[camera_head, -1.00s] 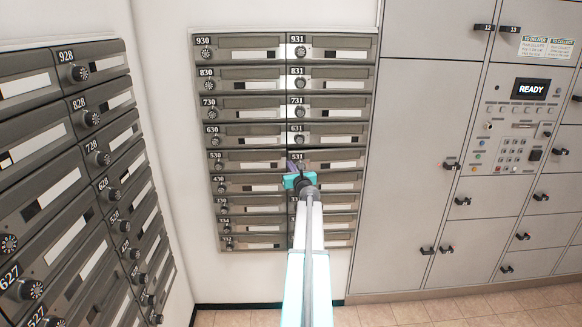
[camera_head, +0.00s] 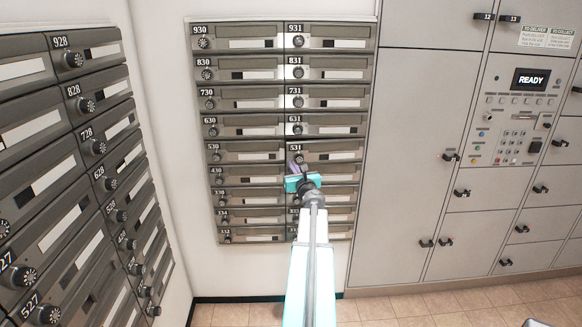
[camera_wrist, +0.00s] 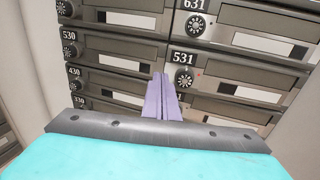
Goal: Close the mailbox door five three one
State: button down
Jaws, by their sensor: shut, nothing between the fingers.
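Mailbox door 531 (camera_head: 327,156) is in the right column of the grey mailbox block, below 631. It also shows in the wrist view (camera_wrist: 235,82), with its number plate and round dial in sight. Its front looks about level with its neighbours; I cannot tell whether a small gap remains. My gripper (camera_head: 293,165) is at the lower left of the 531 dial. In the wrist view its two purple fingers (camera_wrist: 160,78) are together and empty, left of and just below the dial. Contact with the panel cannot be made out. My gripper and arm hide parts of the doors below.
Door 530 (camera_head: 243,152) is to the left and door 631 (camera_head: 327,125) above. Another mailbox bank (camera_head: 75,170) stands close on the left wall. Grey lockers with a READY display (camera_head: 531,80) are on the right. Tiled floor (camera_head: 400,307) shows below.

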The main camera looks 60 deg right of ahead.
jog(key=shift+b+v, duration=0.35)
jog(key=shift+v, duration=1.25)
jog(key=shift+w+a, duration=0.15)
